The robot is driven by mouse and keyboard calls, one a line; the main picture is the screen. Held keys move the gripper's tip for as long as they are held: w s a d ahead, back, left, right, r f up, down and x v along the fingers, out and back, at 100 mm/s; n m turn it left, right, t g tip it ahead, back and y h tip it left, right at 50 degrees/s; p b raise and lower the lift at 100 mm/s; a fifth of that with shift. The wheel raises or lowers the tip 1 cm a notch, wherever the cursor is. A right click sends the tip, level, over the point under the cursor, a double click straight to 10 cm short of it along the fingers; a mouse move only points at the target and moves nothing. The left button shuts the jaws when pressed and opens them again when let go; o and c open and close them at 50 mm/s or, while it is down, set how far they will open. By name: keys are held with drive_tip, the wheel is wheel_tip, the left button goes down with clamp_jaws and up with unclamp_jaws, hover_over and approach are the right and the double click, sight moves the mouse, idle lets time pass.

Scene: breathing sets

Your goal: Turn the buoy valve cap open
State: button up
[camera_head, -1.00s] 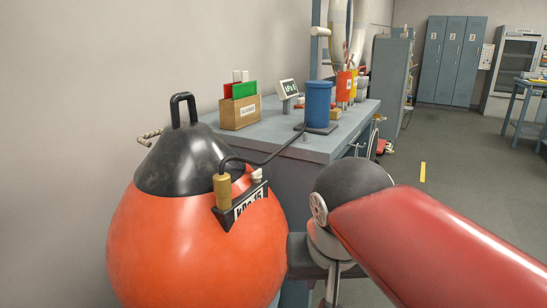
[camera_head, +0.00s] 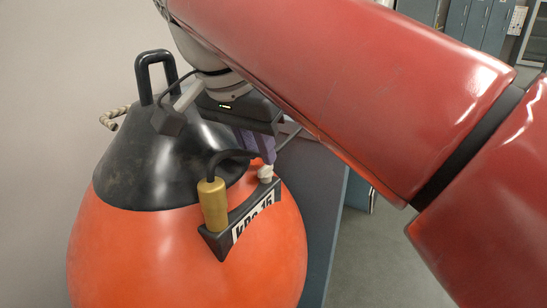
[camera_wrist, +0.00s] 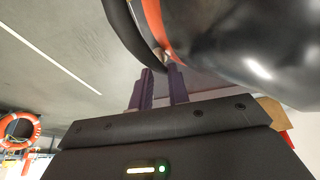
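The buoy (camera_head: 190,265) is a large orange ball with a black cone top, at the left in the head view. Its dark plate with a white label (camera_head: 252,219) bears a brass cylinder (camera_head: 213,203) with a black hose at its left end and a small pale valve cap (camera_head: 265,173) at its right. My gripper (camera_head: 257,155) reaches down just above the cap. In the wrist view, a narrow gap shows between its purple fingers (camera_wrist: 162,76). A small pale piece shows just beyond their tips, probably the cap. I see no clear grip on it.
My red arm covers much of the workbench (camera_head: 313,195). An orange life ring (camera_wrist: 18,130) hangs at the left in the wrist view.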

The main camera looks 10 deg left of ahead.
sight(263, 167)
drive_tip(key=shift+x, duration=1.55)
drive_tip(key=shift+c, duration=0.5)
clamp_jaws()
